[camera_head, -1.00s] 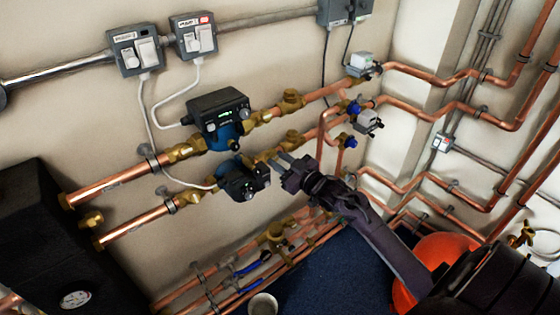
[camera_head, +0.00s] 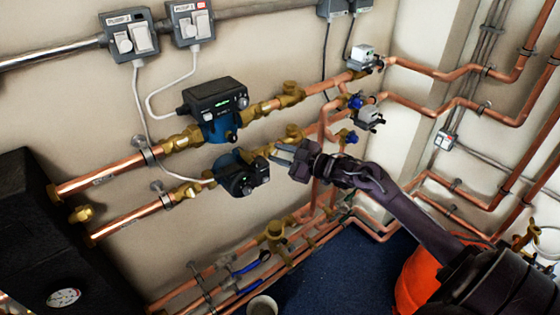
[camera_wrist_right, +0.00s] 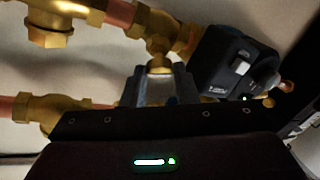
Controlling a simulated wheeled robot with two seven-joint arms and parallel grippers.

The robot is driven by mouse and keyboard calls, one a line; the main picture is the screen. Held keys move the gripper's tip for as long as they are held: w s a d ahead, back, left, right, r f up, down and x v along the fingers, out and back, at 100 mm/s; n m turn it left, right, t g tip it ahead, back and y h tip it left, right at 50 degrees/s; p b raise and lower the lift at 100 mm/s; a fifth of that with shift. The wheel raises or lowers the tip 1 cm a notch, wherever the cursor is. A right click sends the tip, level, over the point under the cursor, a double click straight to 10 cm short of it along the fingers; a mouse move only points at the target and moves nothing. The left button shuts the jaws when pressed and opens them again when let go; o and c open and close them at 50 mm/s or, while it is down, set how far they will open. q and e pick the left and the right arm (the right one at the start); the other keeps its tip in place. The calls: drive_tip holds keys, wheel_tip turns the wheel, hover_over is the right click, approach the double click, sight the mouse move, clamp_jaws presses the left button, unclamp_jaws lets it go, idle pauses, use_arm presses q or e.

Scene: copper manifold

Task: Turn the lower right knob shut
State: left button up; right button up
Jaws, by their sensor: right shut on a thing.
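The lower pump (camera_head: 240,173), a black and blue unit, sits on the lower copper pipe. Brass valve fittings (camera_head: 294,132) lie to its right on that pipe. My right gripper (camera_head: 277,152) reaches in from the right, with its fingers just right of the lower pump. In the right wrist view, a small brass knob (camera_wrist_right: 159,63) stands between the fingertips of my right gripper (camera_wrist_right: 158,75), with a brass valve body above it. The gripper is shut on this knob. The fingers hide part of it. My left gripper is in neither view.
The upper pump (camera_head: 217,108) sits above on the upper pipe, with another brass valve (camera_head: 290,94) to its right. Grey actuators (camera_head: 368,117) and blue-handled valves stand further right. Lower pipes with a brass valve (camera_head: 274,232) run below, near an orange bucket (camera_head: 420,270).

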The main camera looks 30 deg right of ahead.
drive_tip(key=n+g+b, duration=0.1)
drive_tip(key=n+b, duration=0.1)
drive_tip(key=n+g+y+b, duration=0.1)
drive_tip(key=n, duration=0.1)
drive_tip(key=n+g+b, duration=0.1)
drive_tip(key=n+b, duration=0.1)
drive_tip(key=shift+w+d+r+n+y+b, duration=0.1)
drive_tip(key=shift+w+d+n+y+b, duration=0.1)
drive_tip(key=shift+d+n+y+b, duration=0.15)
drive_tip(key=shift+r+n+g+y+b, duration=0.25)
drive_tip(key=shift+n+g+b, duration=0.2)
drive_tip(key=shift+n+g, duration=0.45)
drive_tip(key=shift+w+r+n, duration=0.1)
drive_tip(key=shift+r+n, duration=0.05)
drive_tip(key=shift+n, duration=0.4)
drive_tip(key=shift+a+r+n+g, duration=0.1)
drive_tip(key=shift+r+n+g, duration=0.05)
drive_tip(key=shift+n+g, duration=0.6)
drive_tip(key=shift+w+n+g+h+p, duration=0.1)
drive_tip(key=shift+n+g+h+p, duration=0.55)
drive_tip(key=shift+n+p, duration=0.55)
drive_tip(key=shift+n, duration=0.25)
drive_tip(key=shift+n+g, duration=0.3)
drive_tip(key=shift+g, duration=0.1)
drive_tip(key=o, duration=0.7)
drive_tip(key=shift+a, duration=0.1)
